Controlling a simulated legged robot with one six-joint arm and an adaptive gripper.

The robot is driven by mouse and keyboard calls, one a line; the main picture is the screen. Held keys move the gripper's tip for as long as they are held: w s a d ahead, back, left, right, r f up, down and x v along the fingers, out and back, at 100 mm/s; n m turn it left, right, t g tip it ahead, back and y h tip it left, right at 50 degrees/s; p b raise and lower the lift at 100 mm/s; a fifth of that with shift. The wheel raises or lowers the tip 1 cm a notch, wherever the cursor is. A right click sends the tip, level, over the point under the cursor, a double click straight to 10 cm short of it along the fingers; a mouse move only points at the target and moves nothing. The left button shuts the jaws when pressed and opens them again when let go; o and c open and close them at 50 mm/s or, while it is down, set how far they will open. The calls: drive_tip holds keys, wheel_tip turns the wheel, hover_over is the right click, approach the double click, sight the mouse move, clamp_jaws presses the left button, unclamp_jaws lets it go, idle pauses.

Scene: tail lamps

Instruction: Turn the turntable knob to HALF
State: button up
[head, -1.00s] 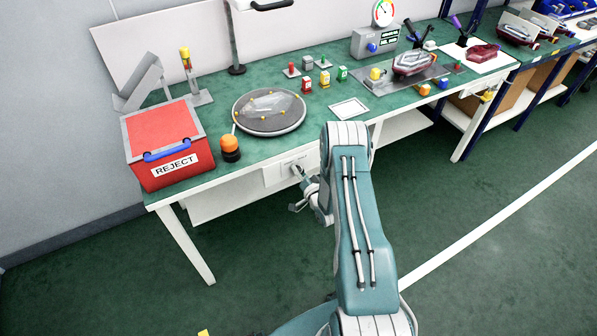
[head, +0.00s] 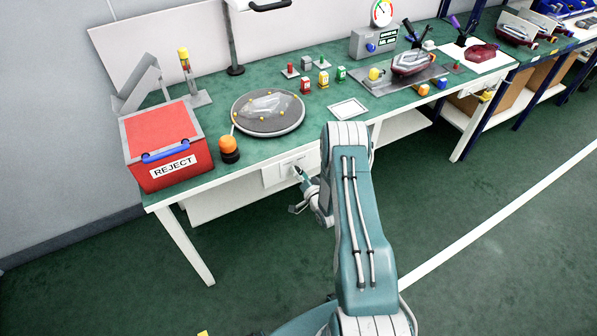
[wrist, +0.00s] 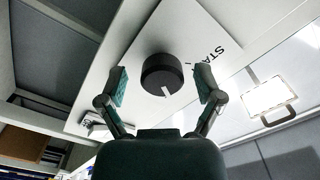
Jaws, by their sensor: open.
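The knob (wrist: 160,76) is a dark round dial with a white pointer mark, on a white panel (wrist: 190,30) with partly readable lettering beginning "STA". The pointer aims toward the lower right in the wrist view. My gripper (wrist: 161,84) is open, with one finger on each side of the knob and visible gaps to both. In the head view the panel (head: 284,170) is on the bench front below the turntable (head: 268,112). My gripper (head: 298,190) is in front of it, and the knob is hard to make out there. A clear part lies on the grey turntable.
A red REJECT bin (head: 168,150) and an orange-topped beacon (head: 229,149) stand on the bench's left end. A white frame (head: 348,109), small coloured items and a gauge box (head: 375,42) are further right. The green floor beside the bench is clear.

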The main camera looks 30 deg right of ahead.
drive_tip(key=s, duration=1.1)
drive_tip(key=shift+s+d, duration=0.2)
drive_tip(key=shift+d, duration=0.1)
drive_tip(key=w+r+n+g, duration=0.2)
drive_tip(key=w+r+n, duration=0.1)
drive_tip(key=w+r, duration=0.35)
drive_tip(key=a+r+n+g+h, duration=0.1)
drive_tip(key=a+r+n+g, duration=0.1)
drive_tip(key=r, duration=0.9)
drive_tip(key=a+r+n+g+h, duration=0.1)
drive_tip(key=a+r+g, duration=0.2)
drive_tip(key=r, duration=0.7)
drive_tip(key=s+a+r+n+g, duration=0.1)
drive_tip(key=s+a+r, duration=0.2)
drive_tip(key=s+r, duration=0.25)
drive_tip(key=s+a+r+g, duration=0.2)
drive_tip(key=s+a+r, duration=0.1)
drive_tip(key=s+r, duration=0.3)
drive_tip(key=s+a+r+n+g, duration=0.1)
drive_tip(key=s+a, duration=0.2)
drive_tip(key=s, duration=0.5)
drive_tip(key=s+a+r+n+g+y, duration=0.1)
drive_tip(key=s+a, duration=0.3)
drive_tip(key=s, duration=0.5)
drive_tip(key=shift+s+n, duration=0.25)
drive_tip(key=shift+n, duration=0.05)
